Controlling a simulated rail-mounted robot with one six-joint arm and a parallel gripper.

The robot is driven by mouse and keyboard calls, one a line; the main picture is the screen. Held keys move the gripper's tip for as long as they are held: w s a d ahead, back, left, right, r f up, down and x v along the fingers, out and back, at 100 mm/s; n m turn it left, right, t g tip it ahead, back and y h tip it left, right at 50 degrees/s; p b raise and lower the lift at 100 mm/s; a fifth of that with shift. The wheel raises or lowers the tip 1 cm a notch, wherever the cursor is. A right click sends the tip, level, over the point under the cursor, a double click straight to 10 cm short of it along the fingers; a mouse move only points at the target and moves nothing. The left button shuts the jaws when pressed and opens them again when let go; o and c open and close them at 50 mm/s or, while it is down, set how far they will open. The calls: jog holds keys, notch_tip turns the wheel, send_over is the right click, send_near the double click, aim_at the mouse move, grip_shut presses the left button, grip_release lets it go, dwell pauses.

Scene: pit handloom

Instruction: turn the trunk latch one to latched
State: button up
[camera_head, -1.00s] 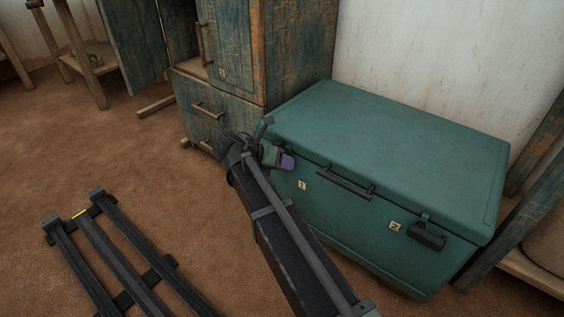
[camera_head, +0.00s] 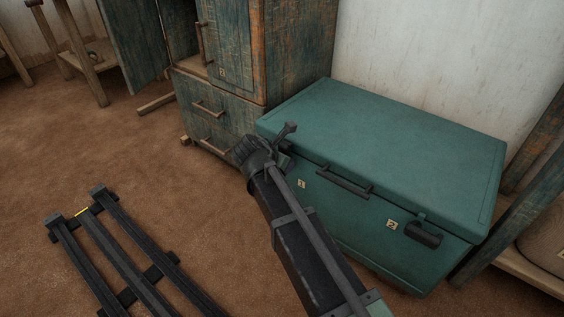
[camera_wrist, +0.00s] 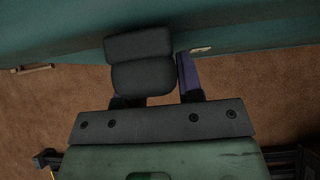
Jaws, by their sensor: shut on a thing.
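The teal trunk (camera_head: 400,140) stands against the wall with its lid shut; its front fills the top of the wrist view (camera_wrist: 60,45). Trunk latch one (camera_wrist: 141,76) is a dark grey two-part block in the wrist view, between my fingers and close against the trunk. The latch's exact angle cannot be told.
Latch two (camera_head: 423,233) sits at the trunk's front right, past the dark carry handle (camera_head: 344,182). A worn cabinet (camera_head: 240,60) with drawers stands close on the left. A dark slatted frame (camera_head: 125,260) lies on the floor; brown floor between is clear.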

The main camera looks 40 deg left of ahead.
dwell(0.3)
jog(key=o, duration=0.7)
jog(key=shift+c, duration=0.2)
jog(key=shift+s, duration=0.1)
jog(key=p+v, duration=0.7)
jog(key=v, duration=0.3)
jog(key=shift+s+r+p, duration=0.25)
jog(key=shift+p, duration=0.1)
jog(key=shift+d, duration=0.1)
